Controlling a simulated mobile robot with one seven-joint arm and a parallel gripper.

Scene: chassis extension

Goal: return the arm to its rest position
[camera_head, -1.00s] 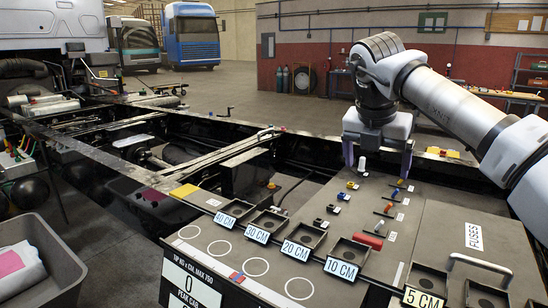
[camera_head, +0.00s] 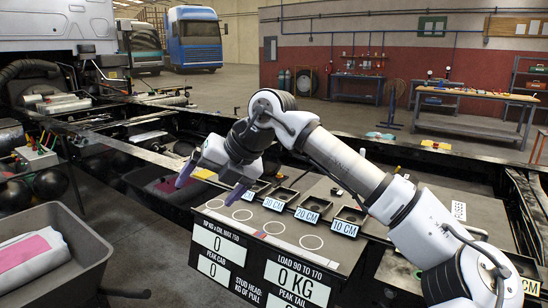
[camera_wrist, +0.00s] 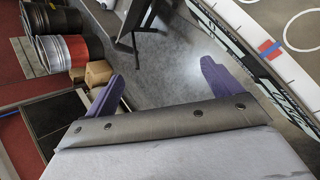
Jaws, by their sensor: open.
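My gripper (camera_head: 209,188) hangs from my white and dark arm in the head view, over the left end of the dark workbench (camera_head: 345,196). Its two purple fingers are spread wide with nothing between them. In the wrist view the purple fingers (camera_wrist: 163,92) stand far apart, with bare grey floor showing between them. My arm reaches from the lower right up across the bench and bends down at the wrist. The arm hides part of the bench top and some of its labelled trays.
Labelled trays (camera_head: 347,226) and white circles line the bench front, above display panels (camera_head: 292,284). A grey bin (camera_head: 93,237) with a pink and white item stands at lower left. The truck chassis lies behind. The wrist view shows barrels (camera_wrist: 60,54) and boxes (camera_wrist: 99,73) at left.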

